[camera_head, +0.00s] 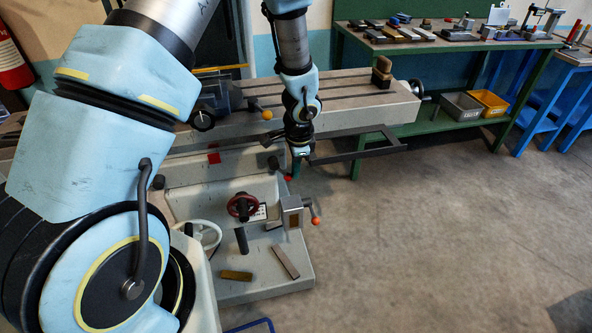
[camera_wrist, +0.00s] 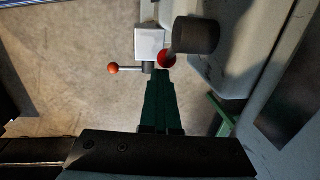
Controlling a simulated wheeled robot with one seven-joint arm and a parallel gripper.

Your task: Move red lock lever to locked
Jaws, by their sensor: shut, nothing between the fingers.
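A lever with a red round knob (camera_head: 288,178) sits on the front of the grey machine, just below my gripper in the head view. No locked mark is readable.
A grey box with an orange-red ball handle (camera_head: 315,220) stands below; the ball also shows in the wrist view (camera_wrist: 113,69). The slotted machine table (camera_head: 340,88) is behind. Open floor (camera_head: 430,220) lies right.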

